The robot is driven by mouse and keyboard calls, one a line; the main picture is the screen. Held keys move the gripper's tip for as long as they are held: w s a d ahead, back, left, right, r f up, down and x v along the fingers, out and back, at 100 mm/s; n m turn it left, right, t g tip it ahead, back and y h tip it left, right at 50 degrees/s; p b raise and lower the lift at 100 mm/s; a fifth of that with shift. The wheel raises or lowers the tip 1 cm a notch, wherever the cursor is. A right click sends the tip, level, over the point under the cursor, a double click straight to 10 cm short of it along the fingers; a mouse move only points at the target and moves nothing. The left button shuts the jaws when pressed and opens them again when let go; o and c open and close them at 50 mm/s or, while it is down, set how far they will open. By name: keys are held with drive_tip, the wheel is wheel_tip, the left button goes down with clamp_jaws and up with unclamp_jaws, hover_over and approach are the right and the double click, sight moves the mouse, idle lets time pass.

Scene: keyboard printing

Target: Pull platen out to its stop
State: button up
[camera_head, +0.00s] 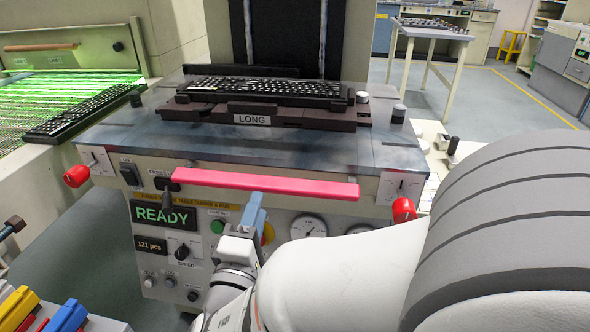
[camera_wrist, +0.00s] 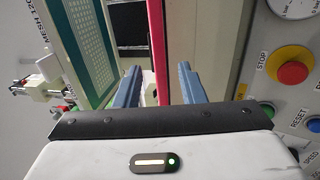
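The platen (camera_head: 150,115) is a blue-grey slab at the front of the printing machine, with a long pinkish-red handle bar (camera_head: 265,184) along its front. A black keyboard (camera_head: 262,90) lies on a dark fixture marked LONG (camera_head: 251,119) on top. My gripper (camera_head: 256,198) has blue fingers just below the middle of the bar. In the wrist view, the two fingers (camera_wrist: 160,85) stand apart, one on each side of the red bar (camera_wrist: 160,38), with visible gaps. My gripper is open. Whether the fingertips reach past the bar is unclear.
Red knobs (camera_head: 76,176) flank the front at both ends. Below the bar, the panel has a READY display (camera_head: 163,216), gauges (camera_head: 308,227) and buttons. A red stop button (camera_wrist: 292,72) shows in the wrist view. A green-lit conveyor (camera_head: 50,92) stands at left.

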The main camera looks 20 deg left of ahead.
sight(264, 179)
drive_tip(key=x, duration=0.5)
drive_tip(key=b+x, duration=0.1)
drive_tip(key=x, duration=0.1)
drive_tip(key=shift+w+a+r, duration=0.1)
drive_tip(key=shift+w+a, duration=0.2)
drive_tip(key=shift+a, duration=0.05)
drive_tip(key=shift+c, duration=0.6)
clamp_jaws()
drive_tip(key=shift+d, duration=0.1)
